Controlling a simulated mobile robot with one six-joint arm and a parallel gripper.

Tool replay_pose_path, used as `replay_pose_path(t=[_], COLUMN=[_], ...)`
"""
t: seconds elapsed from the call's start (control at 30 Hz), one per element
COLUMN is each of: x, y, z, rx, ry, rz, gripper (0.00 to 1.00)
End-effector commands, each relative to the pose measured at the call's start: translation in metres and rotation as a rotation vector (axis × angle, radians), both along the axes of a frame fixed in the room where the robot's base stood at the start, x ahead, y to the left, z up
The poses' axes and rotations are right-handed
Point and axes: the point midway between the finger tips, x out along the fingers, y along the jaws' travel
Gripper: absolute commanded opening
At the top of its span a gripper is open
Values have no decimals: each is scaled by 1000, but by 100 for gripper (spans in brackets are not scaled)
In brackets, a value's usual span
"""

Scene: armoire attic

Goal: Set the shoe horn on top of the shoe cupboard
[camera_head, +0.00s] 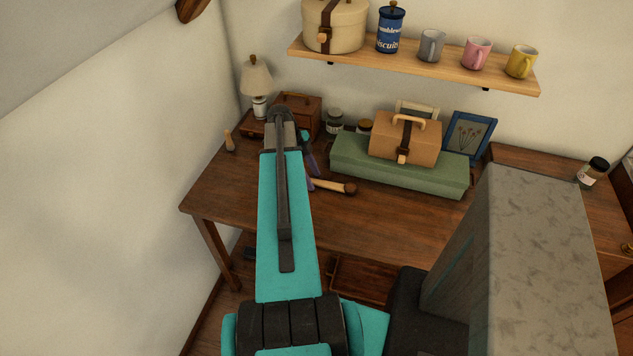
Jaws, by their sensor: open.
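I cannot pick out the shoe horn for certain. A wooden-handled tool with a dark rounded end (335,187) lies on the desk, just right of my arm, its left end near a slim dark purple piece (311,160) that I cannot name. A tall grey box-like piece with a mottled top (541,240) stands at the front right; it may be the shoe cupboard, but I cannot be sure. Its visible top is bare. My teal arm reaches up the picture over the desk's left part.
The wooden desk (400,215) holds a lamp (258,85), a small drawer box (300,110), jars, a green case (400,168) with a tan case (405,140) on it, and a blue frame (470,135). A wall shelf (420,67) hangs above. The desk's front is mostly clear.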

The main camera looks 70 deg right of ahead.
Motion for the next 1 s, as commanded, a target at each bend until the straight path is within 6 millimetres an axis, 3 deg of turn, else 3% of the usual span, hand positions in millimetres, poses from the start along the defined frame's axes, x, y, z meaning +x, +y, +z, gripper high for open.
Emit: replay_pose_path(t=[0.43, 0.7, 1.0], x=[1, 1, 1], y=[0, 0, 0], z=[0, 0, 2], rx=[0, 0, 0], ry=[0, 0, 0], rz=[1, 1, 2], gripper=[45, 0, 0])
